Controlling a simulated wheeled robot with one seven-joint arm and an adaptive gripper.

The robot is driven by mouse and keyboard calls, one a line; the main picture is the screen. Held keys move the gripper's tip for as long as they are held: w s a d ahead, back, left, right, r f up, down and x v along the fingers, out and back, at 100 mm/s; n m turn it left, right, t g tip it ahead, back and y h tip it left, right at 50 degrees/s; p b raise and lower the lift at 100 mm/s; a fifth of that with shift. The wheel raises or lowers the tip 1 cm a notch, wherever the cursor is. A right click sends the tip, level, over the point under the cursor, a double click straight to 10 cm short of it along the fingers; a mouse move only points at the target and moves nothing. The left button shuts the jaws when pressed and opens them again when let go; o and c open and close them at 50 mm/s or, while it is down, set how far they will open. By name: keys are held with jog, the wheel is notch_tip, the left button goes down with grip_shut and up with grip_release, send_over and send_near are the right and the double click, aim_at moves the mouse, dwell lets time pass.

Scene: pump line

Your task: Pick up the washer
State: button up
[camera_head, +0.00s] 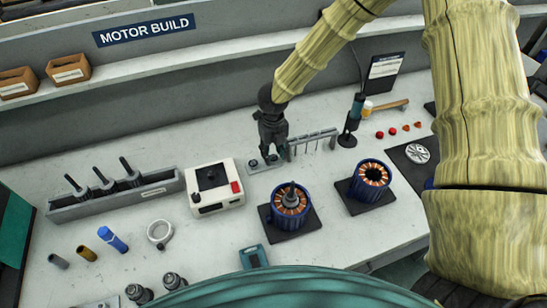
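My gripper (273,152) points down over a small light plate (262,168) near the middle of the bench, by a grey rack with thin hanging pins (313,138). Small dark and metallic round parts (253,163) sit on the plate beside the fingertips. I cannot tell which of them is a washer, as they are tiny and partly hidden by the fingers. The fingers look dark and close to the plate; whether they are apart or hold something cannot be seen.
A white box with a red button (214,188) stands left of the gripper. Two blue motor stators with copper windings (290,199) (371,176) sit on dark pads in front and right. A dark upright tool (352,122) stands behind right.

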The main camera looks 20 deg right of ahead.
jog(key=shift+f, duration=0.3)
dwell(0.4)
jog(key=c, duration=0.4)
